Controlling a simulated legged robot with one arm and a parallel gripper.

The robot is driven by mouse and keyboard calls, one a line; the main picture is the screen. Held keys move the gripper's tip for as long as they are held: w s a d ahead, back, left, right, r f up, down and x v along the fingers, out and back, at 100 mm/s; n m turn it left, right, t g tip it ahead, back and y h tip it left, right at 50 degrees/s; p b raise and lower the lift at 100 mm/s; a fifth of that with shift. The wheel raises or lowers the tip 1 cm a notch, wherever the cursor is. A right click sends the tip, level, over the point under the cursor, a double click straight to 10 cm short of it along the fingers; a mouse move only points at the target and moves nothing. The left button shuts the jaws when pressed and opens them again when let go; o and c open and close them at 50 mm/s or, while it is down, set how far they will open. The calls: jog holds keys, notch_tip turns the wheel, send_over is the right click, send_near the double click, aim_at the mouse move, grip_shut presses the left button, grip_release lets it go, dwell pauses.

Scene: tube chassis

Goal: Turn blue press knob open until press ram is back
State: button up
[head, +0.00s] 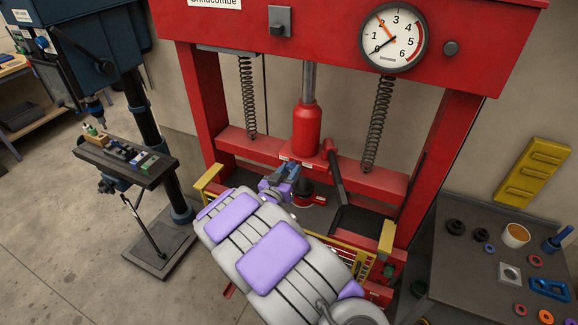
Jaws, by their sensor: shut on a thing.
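The red press (440,140) fills the middle and right. My arm reaches up to its base, and my gripper (286,172) is shut at the foot of the red jack cylinder (306,126). The blue press knob (290,168) seems to be between the jaws; the jaws and wrist hide most of it, and its turn angle cannot be told. The press ram (309,82) is a bare steel rod standing out above the cylinder, up to the red head beam. The round gauge (393,38) has a black hand near 0 and an orange hand near 2.
Two coil springs (248,98) hang beside the ram. A black pump lever (337,180) leans just right of my gripper. A blue drill press (130,90) stands left. A dark table (480,270) with rings, a cup and tools is at right.

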jog(key=shift+a+r, duration=0.1)
jog(key=shift+a, duration=0.05)
jog(key=o, duration=1)
jog(key=shift+a, duration=0.1)
jog(key=shift+o, duration=0.2)
jog(key=shift+s, duration=0.1)
jog(key=shift+s, duration=0.3)
jog(key=p+v, duration=0.1)
jog(key=v, duration=1.5)
jog(key=shift+s+a, duration=0.25)
